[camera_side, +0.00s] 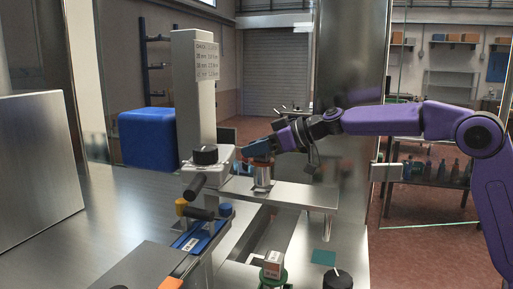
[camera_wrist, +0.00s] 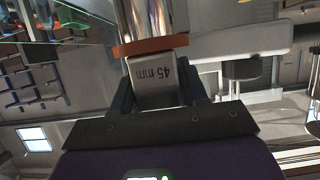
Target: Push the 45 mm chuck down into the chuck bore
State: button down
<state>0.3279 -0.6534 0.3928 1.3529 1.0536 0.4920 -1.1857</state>
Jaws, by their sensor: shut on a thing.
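The 45 mm chuck (camera_wrist: 157,72) has a grey block marked "45 mm", an orange-brown collar and a silver cylinder. In the side view the chuck (camera_side: 262,176) is upright at the metal shelf plate (camera_side: 306,196), below my gripper (camera_side: 260,152). My gripper is shut on the grey block, with a dark finger on each side in the wrist view (camera_wrist: 160,95). The chuck bore is hidden, and I cannot tell whether the cylinder's lower end is in it or above it.
A grey column with a printed size chart (camera_side: 205,62) and a black knob (camera_side: 205,155) stand left of the chuck. A blue fixture with black handles (camera_side: 198,238) is nearer the camera. A green-based container (camera_side: 273,265) stands below the plate.

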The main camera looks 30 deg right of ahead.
aim_at(257, 168)
jog(key=shift+f, duration=2.6)
jog(key=c, duration=0.5)
grip_release()
jog(key=shift+f, duration=0.1)
jog(key=shift+f, duration=0.1)
jog(key=shift+d, duration=0.1)
jog(key=v, duration=1.7)
jog(key=shift+s, duration=0.2)
